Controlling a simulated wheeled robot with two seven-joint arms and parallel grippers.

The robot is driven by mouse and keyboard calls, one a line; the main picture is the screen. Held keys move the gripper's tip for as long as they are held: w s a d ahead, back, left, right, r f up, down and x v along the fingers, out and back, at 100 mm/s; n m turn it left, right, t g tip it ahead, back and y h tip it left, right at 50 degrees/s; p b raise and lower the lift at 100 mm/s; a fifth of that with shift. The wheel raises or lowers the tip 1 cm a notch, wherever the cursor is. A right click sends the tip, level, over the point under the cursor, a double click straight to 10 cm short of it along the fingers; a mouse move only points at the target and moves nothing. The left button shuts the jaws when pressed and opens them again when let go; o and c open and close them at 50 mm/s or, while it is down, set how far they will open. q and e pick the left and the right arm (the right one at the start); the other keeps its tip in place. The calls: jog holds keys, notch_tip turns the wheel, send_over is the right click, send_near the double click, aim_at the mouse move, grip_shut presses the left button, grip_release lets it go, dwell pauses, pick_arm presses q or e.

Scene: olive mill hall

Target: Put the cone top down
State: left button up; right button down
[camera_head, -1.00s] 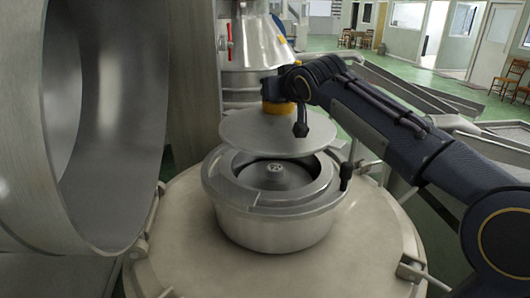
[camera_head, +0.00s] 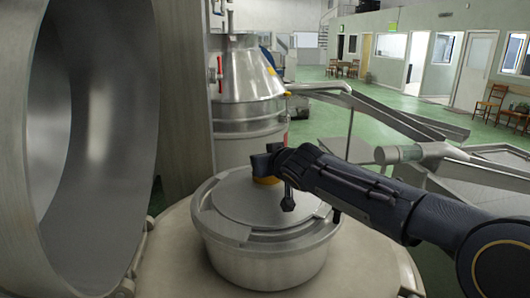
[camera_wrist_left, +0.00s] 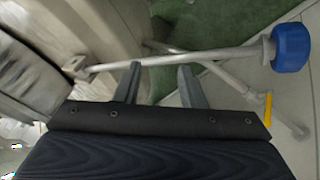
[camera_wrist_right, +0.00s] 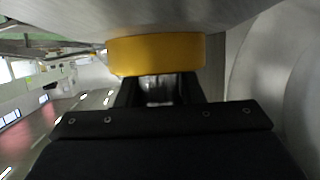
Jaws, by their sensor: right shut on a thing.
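The cone top (camera_head: 260,198), a broad grey metal disc with an orange-yellow knob (camera_head: 266,180), lies level over the opening of the round metal bowl (camera_head: 265,262). It appears to sit within the bowl's rim, and I see no clear gap, though my arm hides its right side. My right gripper (camera_head: 264,166) is shut on the knob, which fills the top middle of the right wrist view (camera_wrist_right: 155,54). My left gripper (camera_wrist_left: 158,75) is open and empty in the left wrist view, over the floor beside a metal rod.
A large open metal drum (camera_head: 100,150) stands close on the left. The bowl stands on a round pale base (camera_head: 175,262). A metal vessel with a conical top (camera_head: 247,75) is behind it. Metal chutes (camera_head: 390,118) run at the right. The left wrist view shows a blue knob (camera_wrist_left: 291,47).

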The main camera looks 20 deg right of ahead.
jog(key=shift+r, duration=0.25)
jog(key=shift+f, duration=0.2)
jog(key=c, duration=1)
grip_release()
jog(key=shift+s+f, duration=0.1)
jog(key=shift+o, duration=0.2)
jog(key=shift+s+r, duration=0.15)
jog(key=shift+r, duration=0.15)
jog(key=v, duration=1.1)
jog(key=shift+s+p, duration=0.3)
jog(key=shift+s, duration=0.05)
